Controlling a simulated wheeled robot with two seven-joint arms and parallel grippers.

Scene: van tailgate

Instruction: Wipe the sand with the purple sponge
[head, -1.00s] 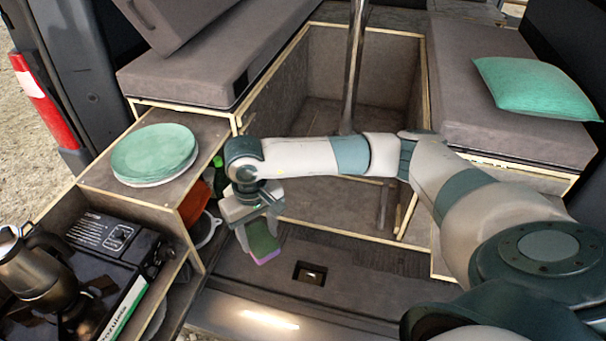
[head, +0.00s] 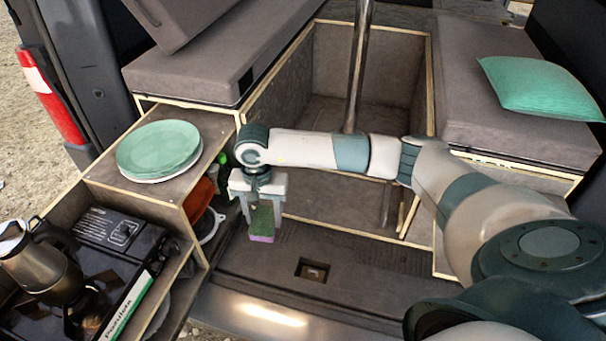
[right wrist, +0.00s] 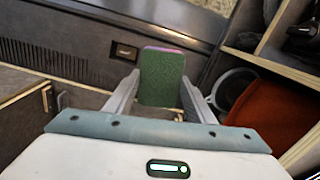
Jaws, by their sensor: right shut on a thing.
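The sponge (head: 262,220) is a block with a dark green face and a purple edge. My right gripper (head: 261,212) is shut on it and holds it upright, purple edge down, above the van floor (head: 345,285). In the right wrist view the sponge (right wrist: 161,80) sits between the two fingers, its purple edge at the far end. I cannot make out a patch of sand on the floor. My left gripper is not in view.
A pull-out drawer unit stands left, with green plates (head: 158,150) on top and a stove (head: 117,232) and kettle (head: 38,262) in front. An orange item (head: 198,200) lies inside. A floor latch (head: 313,270) is right of the sponge. A metal post (head: 358,75) stands behind.

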